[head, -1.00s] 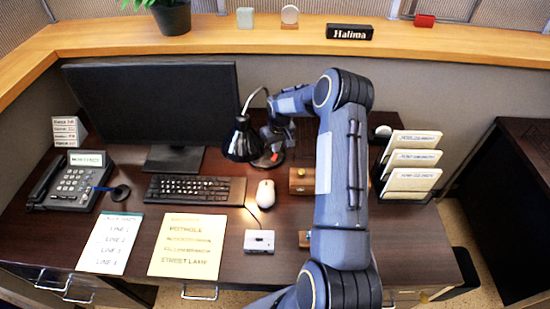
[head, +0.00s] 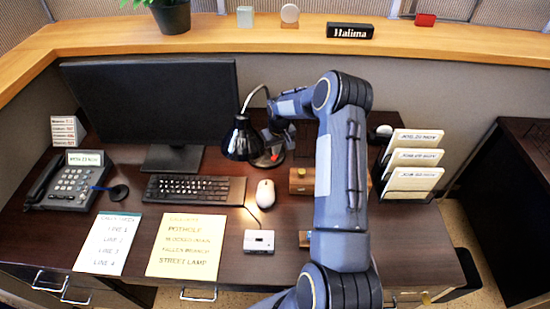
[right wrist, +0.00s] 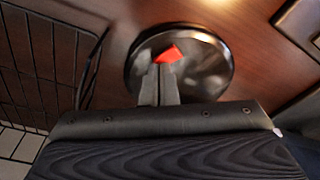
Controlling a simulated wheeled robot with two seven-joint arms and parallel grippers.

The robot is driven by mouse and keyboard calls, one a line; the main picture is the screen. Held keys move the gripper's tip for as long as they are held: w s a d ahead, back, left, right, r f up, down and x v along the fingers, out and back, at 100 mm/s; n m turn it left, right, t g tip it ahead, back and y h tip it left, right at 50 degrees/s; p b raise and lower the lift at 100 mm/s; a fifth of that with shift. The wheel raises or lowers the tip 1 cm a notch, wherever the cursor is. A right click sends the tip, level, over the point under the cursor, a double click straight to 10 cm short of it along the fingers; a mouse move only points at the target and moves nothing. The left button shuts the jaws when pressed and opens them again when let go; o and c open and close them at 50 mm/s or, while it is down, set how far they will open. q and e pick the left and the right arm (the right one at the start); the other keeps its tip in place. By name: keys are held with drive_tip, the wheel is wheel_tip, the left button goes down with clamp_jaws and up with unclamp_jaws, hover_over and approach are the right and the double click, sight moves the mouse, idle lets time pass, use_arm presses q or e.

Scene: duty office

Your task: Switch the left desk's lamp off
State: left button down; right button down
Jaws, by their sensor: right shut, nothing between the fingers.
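The black desk lamp (head: 242,138) stands on the desk right of the monitor, its shade hanging from a curved neck. Its round black base also shows in the right wrist view (right wrist: 208,68), with a red switch (right wrist: 168,54) on top. My right gripper (right wrist: 160,72) is shut and empty, its fingertips at the near edge of the red switch; I cannot tell whether they touch it. I cannot tell whether the lamp is lit. My left gripper is not in view.
A monitor (head: 155,105), keyboard (head: 190,189), mouse (head: 265,193) and phone (head: 72,182) are on the desk. A black file rack (head: 408,198) with papers stands right of my arm. A nameplate (head: 349,31) reading Halima is on the ledge. A second dark desk (head: 510,200) is at the right.

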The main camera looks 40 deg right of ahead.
wheel_tip(320, 180, up, 7)
drive_tip(key=p, duration=0.3)
idle(0.7)
drive_tip(key=shift+f, duration=0.1)
idle(0.3)
